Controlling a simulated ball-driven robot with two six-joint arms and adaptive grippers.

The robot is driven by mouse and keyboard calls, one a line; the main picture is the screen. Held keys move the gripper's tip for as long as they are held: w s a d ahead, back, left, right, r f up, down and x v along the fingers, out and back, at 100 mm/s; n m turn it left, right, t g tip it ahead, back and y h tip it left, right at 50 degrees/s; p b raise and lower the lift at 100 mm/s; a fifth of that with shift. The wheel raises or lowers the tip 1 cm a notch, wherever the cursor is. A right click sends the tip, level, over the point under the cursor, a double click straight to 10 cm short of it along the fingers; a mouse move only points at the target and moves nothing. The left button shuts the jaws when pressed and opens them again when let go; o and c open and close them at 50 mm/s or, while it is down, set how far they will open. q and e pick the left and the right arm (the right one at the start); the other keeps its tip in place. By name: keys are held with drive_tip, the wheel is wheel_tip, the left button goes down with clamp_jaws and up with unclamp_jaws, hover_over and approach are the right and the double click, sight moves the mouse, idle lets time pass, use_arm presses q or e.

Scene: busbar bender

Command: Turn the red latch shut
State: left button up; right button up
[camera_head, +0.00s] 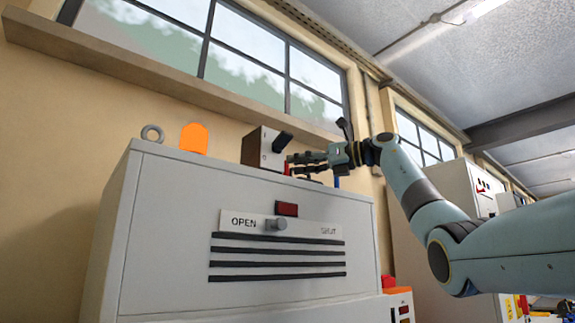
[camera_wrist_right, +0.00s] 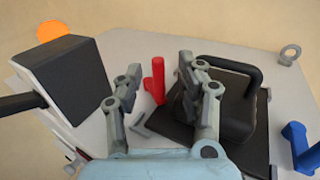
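The red latch (camera_wrist_right: 157,82) is a red upright post with a short arm, on top of the grey cabinet (camera_wrist_right: 150,42). In the wrist view it stands between the two fingers of my right gripper (camera_wrist_right: 158,68), with gaps on both sides. In the head view a sliver of the red latch (camera_head: 286,168) shows at the fingertips of my right gripper (camera_head: 291,164), above the cabinet top. The right gripper is open and holds nothing. Whether a finger touches the latch cannot be told. The latch's base is partly hidden. My left gripper is not in view.
A dark box with a black lever (camera_wrist_right: 65,75) stands left of the latch. A black handle (camera_wrist_right: 245,85) on a dark plate stands close to the right finger. A blue piece (camera_wrist_right: 300,148) lies farther right. The cabinet front has an OPEN/SHUT plate with a grey knob (camera_head: 276,225).

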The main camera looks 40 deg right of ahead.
drive_tip(key=v, duration=0.8)
drive_tip(key=shift+s+f, duration=0.1)
